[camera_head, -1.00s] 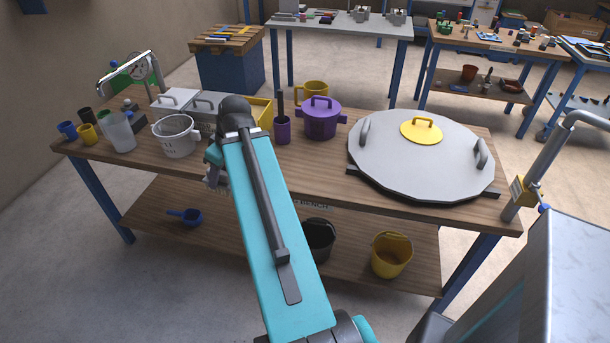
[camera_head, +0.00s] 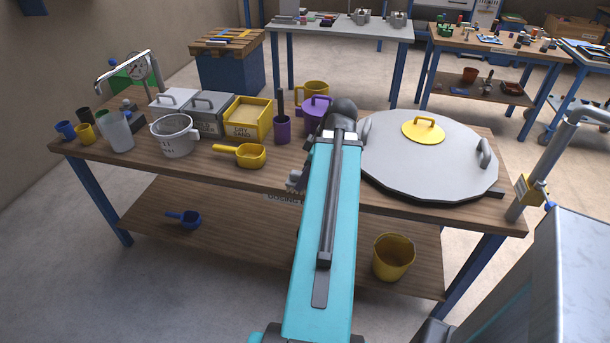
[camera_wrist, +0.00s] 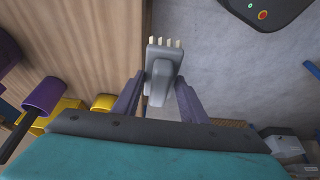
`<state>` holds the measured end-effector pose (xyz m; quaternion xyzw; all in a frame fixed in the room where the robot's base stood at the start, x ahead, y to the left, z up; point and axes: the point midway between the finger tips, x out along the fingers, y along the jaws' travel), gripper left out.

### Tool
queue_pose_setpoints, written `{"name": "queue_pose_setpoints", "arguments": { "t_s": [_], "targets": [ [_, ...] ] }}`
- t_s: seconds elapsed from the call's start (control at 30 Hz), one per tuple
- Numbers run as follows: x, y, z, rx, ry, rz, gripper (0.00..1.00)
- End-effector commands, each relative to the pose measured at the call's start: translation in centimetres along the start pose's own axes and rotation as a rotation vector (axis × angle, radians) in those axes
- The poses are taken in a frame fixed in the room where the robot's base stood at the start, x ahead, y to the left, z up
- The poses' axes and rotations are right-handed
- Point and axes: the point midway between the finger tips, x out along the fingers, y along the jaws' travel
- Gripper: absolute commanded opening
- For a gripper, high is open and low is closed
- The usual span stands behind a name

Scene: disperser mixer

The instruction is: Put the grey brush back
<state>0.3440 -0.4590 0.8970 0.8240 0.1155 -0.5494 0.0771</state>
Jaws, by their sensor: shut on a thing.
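A grey brush (camera_wrist: 160,74) with a row of pale bristle tufts shows in the wrist view. My gripper (camera_wrist: 160,88) is shut on it, with one purple-grey finger on each side. The bristles point away from my wrist. In the head view my gripper (camera_head: 297,180) shows only in part, at the bench's front edge, and my own arm hides most of it.
A yellow bucket (camera_head: 393,257) stands on the lower shelf.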

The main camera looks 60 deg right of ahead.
Motion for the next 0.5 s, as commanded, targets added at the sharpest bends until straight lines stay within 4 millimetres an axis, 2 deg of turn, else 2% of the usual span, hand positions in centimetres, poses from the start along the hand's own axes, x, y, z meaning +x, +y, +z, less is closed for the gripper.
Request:
{"name": "queue_pose_setpoints", "arguments": {
  "t_s": [0.03,0.2,0.3,0.5],
  "targets": [
    [-0.2,0.3,1.3,0.0,0.0,-0.001,0.18],
    [-1.0,0.7,3.9,-0.017,0.0,-0.007,0.18],
    [-1.3,0.7,4.8,-0.022,0.0,-0.01,0.18],
    [-1.4,0.7,5.1,-0.027,0.0,-0.012,0.18]
  ]
}}
